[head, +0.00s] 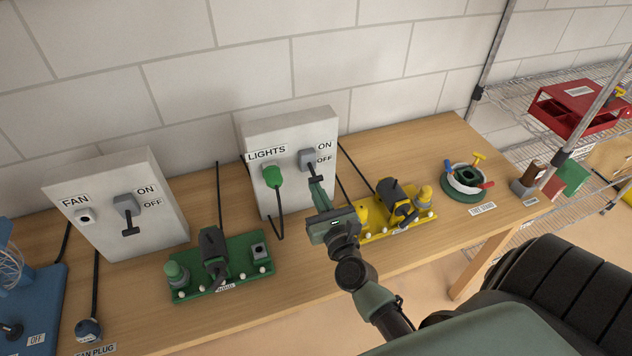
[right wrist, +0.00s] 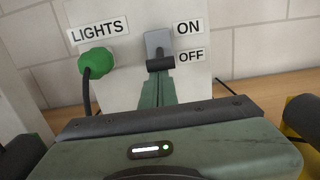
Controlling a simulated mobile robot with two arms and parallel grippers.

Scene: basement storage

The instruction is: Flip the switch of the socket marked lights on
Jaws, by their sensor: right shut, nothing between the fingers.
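The white LIGHTS socket box (head: 294,130) stands on the bench against the wall, with a green plug (head: 272,175) in it and a cable hanging down. Its switch (head: 307,160) is a grey plate with a dark handle, beside ON and OFF labels. In the right wrist view the switch's dark handle (right wrist: 160,63) sits low, level with the OFF label. My right gripper (head: 317,188) is shut and empty, its fingertips just below the handle; I cannot tell whether they touch it. My left gripper is not in view.
The FAN socket box (head: 115,200) with its own switch stands at left. A green board (head: 222,267) and a yellow board (head: 405,222) with parts lie on the bench in front. A wire shelf with a red bin (head: 580,106) stands at right.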

